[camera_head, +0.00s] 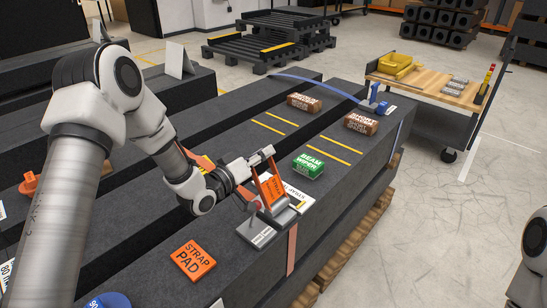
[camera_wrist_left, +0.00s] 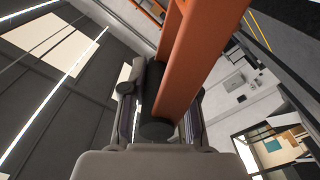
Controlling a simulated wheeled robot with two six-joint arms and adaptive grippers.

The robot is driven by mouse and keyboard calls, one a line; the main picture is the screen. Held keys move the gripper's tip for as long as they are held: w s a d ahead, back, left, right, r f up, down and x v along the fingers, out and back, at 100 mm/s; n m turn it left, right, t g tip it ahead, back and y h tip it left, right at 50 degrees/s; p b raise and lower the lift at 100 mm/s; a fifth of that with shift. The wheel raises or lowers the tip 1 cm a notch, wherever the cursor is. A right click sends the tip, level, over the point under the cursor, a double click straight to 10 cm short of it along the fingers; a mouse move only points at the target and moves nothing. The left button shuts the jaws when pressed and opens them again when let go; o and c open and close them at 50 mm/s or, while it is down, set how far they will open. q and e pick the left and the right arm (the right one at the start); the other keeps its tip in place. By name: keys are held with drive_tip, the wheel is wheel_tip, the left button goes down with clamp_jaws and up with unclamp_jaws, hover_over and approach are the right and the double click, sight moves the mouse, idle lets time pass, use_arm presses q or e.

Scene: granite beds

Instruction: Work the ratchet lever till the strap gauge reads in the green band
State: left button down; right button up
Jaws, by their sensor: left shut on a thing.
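My left gripper (camera_head: 264,160) is shut on the upper end of the orange ratchet lever (camera_head: 271,190). The lever stands up from the grey ratchet body (camera_head: 270,221) near the front edge of the granite bed. In the left wrist view the orange lever (camera_wrist_left: 197,55) runs up between the dark fingers (camera_wrist_left: 160,110). An orange-pink strap (camera_head: 292,250) hangs down the bed's side by the ratchet. A white plate with a dark and yellow patch (camera_head: 297,203) lies right behind the lever, partly hidden. I cannot make out a gauge reading. My right gripper is not in view.
A green wiper box (camera_head: 308,165) and brown boxes (camera_head: 304,102) (camera_head: 361,123) sit further along the bed. A blue clamp (camera_head: 375,100) is at the far end. A wooden-topped cart (camera_head: 430,83) stands beyond.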

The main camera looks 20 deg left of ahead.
use_arm(q)
drive_tip(key=w+a+f+n+b, duration=0.1)
drive_tip(key=a+f+n+b, duration=0.1)
drive_tip(key=f+n, duration=0.1)
drive_tip(key=a+f+n+b, duration=0.2)
drive_tip(key=a+f+n, duration=0.1)
drive_tip(key=w+a+f+n+b, duration=0.1)
drive_tip(key=a+f+n+b, duration=0.1)
drive_tip(key=f+n, duration=0.1)
drive_tip(key=shift+w+a+f+n, duration=0.25)
drive_tip(key=shift+w+f+n, duration=0.1)
drive_tip(key=shift+f, duration=0.15)
drive_tip(key=shift+a+f+n, duration=0.1)
drive_tip(key=shift+f+n, duration=0.15)
drive_tip(key=shift+f, duration=0.1)
drive_tip(key=shift+w+a+f+b, duration=0.1)
drive_tip(key=shift+f+b, duration=0.55)
drive_tip(key=shift+f, duration=0.2)
drive_tip(key=c, duration=1)
unclamp_jaws()
drive_tip(key=shift+o, duration=0.2)
drive_tip(key=shift+r, duration=0.15)
